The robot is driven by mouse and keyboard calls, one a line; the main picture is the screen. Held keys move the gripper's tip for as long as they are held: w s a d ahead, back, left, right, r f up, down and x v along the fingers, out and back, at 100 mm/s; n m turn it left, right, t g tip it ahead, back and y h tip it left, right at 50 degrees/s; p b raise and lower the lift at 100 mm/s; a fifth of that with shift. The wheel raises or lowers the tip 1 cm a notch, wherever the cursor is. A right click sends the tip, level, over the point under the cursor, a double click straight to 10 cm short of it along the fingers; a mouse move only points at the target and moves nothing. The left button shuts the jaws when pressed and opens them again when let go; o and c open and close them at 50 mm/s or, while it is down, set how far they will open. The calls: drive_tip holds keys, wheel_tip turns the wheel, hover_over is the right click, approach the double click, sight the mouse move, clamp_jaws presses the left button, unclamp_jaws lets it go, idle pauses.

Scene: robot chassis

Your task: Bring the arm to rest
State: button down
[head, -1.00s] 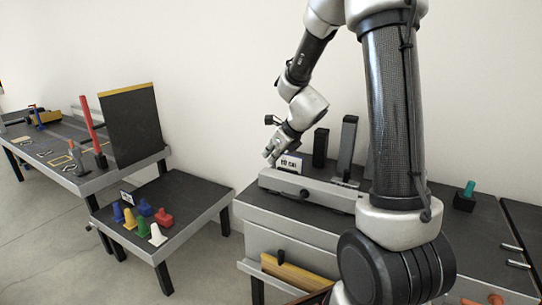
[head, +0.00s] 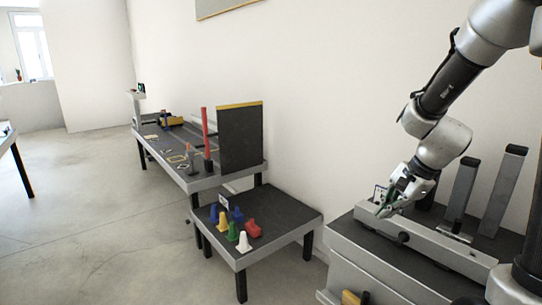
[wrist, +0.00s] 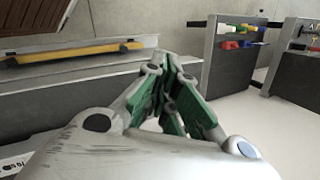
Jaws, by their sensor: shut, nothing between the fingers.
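My gripper (head: 384,212) is at the right in the head view, on the end of my grey and black arm. It is shut and empty, over the left end of a long grey bar on the right bench; I cannot tell the exact gap. In the wrist view the green-padded fingers (wrist: 172,72) are close together with nothing between them. My upper arm runs off the top right of the head view.
The grey bar (head: 440,245) and tall dark posts (head: 462,190) stand by my gripper. A low table (head: 290,215) holds several coloured cones (head: 232,232). A longer bench (head: 200,185) with a dark upright panel (head: 240,140) stands behind. Open floor (head: 90,200) lies left.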

drive_tip(key=s+d+r+n+h, duration=0.2)
drive_tip(key=s+r+n, duration=0.4)
drive_tip(key=s, duration=0.4)
drive_tip(key=s+d+r+n+t+h, duration=0.1)
drive_tip(key=s+d+r+n, duration=0.2)
drive_tip(key=s+r+n, duration=0.4)
drive_tip(key=s, duration=0.3)
drive_tip(key=shift+n+t+h, duration=0.3)
drive_tip(key=shift+n+h, duration=0.1)
